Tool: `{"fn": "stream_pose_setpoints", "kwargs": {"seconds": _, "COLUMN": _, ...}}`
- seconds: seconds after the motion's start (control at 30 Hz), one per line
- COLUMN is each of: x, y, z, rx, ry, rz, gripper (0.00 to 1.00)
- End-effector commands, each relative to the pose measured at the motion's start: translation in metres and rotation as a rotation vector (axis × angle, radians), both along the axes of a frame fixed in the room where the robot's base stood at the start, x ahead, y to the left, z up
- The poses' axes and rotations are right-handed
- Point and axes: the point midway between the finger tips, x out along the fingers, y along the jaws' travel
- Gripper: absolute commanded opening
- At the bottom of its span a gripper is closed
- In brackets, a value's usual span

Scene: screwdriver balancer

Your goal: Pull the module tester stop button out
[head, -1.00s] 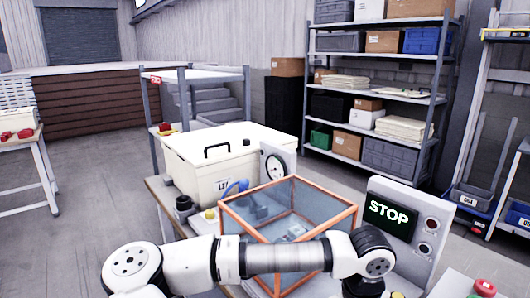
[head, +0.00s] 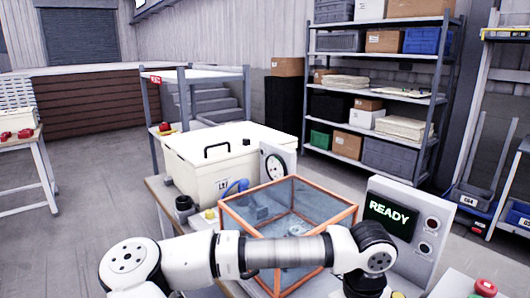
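The tester console (head: 433,232) stands at the right with a dark screen that reads READY (head: 390,216) in green. Small round buttons or lamps sit on its face to the right of the screen. A red mushroom-shaped button (head: 485,287) shows at the bottom right edge, and I cannot tell whether it is in or out. An orange-framed clear box (head: 338,222) stands left of the console. My arm crosses the front, and its wrist bends down at the right, in front of the console. My gripper is outside the picture.
A cream lidded bin (head: 205,178) with a black handle stands behind the box, beside a round dial gauge (head: 276,167). A loaded shelf rack (head: 440,110) stands at the back right. Another table with red items (head: 18,133) is at the left. Open floor lies between.

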Motion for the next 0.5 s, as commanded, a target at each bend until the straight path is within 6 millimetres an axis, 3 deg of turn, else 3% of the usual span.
{"fn": "stream_pose_setpoints", "kwargs": {"seconds": 0.03, "x": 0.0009, "y": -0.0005, "z": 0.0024, "rx": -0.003, "ry": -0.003, "rz": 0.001, "gripper": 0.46}}
{"fn": "stream_pose_setpoints", "kwargs": {"seconds": 0.13, "x": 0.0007, "y": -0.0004, "z": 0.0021, "rx": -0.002, "ry": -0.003, "rz": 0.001, "gripper": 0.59}}
{"fn": "stream_pose_setpoints", "kwargs": {"seconds": 0.5, "x": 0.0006, "y": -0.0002, "z": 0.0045, "rx": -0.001, "ry": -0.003, "rz": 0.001, "gripper": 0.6}}
